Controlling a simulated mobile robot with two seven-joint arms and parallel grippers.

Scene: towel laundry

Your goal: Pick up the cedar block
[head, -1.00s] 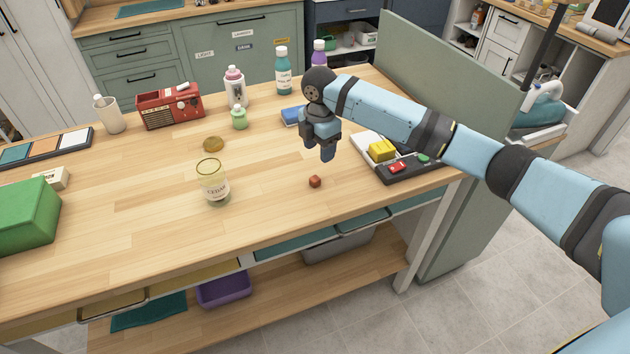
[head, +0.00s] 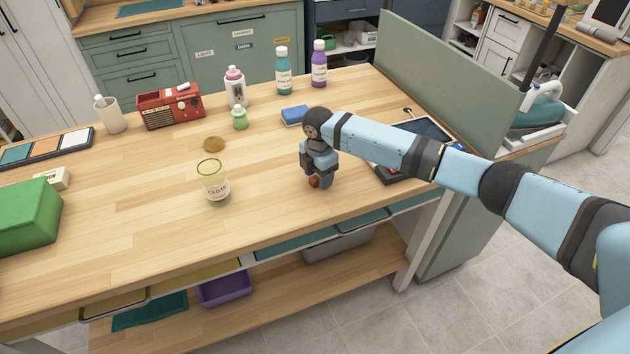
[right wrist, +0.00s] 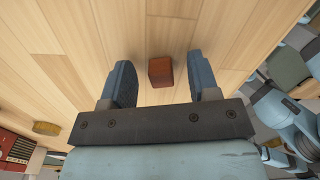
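The cedar block is a small reddish-brown cube (head: 314,181) on the wooden table, right of the glass jar. My right gripper (head: 318,184) is lowered over it and partly covers it in the head view. In the right wrist view the block (right wrist: 161,72) lies between the two blue fingers of the open gripper (right wrist: 162,82), with gaps on both sides. It is a little nearer the right finger. A glass jar labelled CEDAR (head: 214,188) stands to the left. My left gripper is out of the head view.
A round gold lid (head: 213,144) lies behind the jar. A blue sponge (head: 295,115), a small green bottle (head: 239,118) and a red radio (head: 170,106) are farther back.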

